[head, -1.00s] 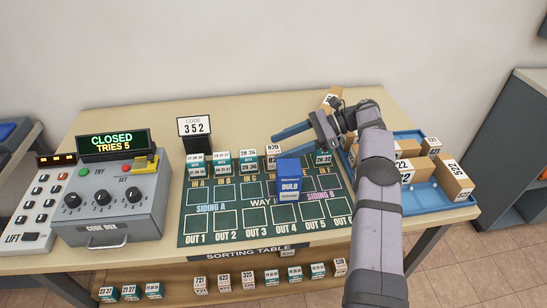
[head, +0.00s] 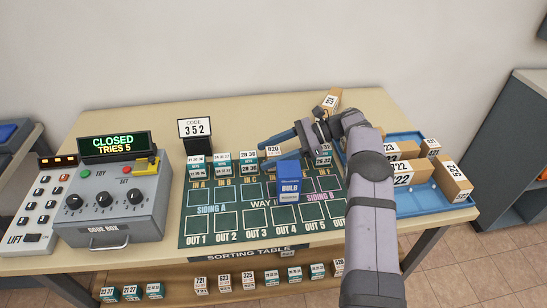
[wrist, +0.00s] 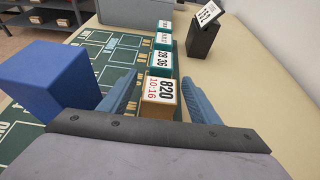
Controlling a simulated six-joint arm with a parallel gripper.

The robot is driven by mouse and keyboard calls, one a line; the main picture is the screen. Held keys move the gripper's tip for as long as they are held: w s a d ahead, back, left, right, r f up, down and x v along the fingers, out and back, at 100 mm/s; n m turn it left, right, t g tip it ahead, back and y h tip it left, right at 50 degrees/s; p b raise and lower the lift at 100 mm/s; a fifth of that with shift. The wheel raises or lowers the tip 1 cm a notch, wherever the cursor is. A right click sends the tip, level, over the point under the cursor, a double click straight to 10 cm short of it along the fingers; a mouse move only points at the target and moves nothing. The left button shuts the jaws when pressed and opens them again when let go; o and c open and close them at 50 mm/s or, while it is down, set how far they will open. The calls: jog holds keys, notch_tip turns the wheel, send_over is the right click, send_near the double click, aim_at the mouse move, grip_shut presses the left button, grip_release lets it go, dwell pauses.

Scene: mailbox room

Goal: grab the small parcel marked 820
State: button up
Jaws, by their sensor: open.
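The small parcel marked 820 (wrist: 159,92) is a tan box with a white label, also reading 10-16. In the head view the parcel (head: 272,150) is at the back edge of the sorting mat, partly hidden by my gripper. My gripper (head: 285,146) has two blue fingers. In the wrist view my gripper (wrist: 158,95) is open, with one finger on each side of the parcel. I cannot tell whether either finger touches it.
A blue BULB box (head: 289,183) stands close in front of my gripper. Teal-labelled boxes (head: 249,163) stand in a row to the left, near the code sign (head: 195,128). A blue tray (head: 437,200) with parcels is at the right. Bare table lies behind the row.

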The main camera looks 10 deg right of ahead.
jog(key=shift+x, duration=1.4)
jog(key=c, duration=1.2)
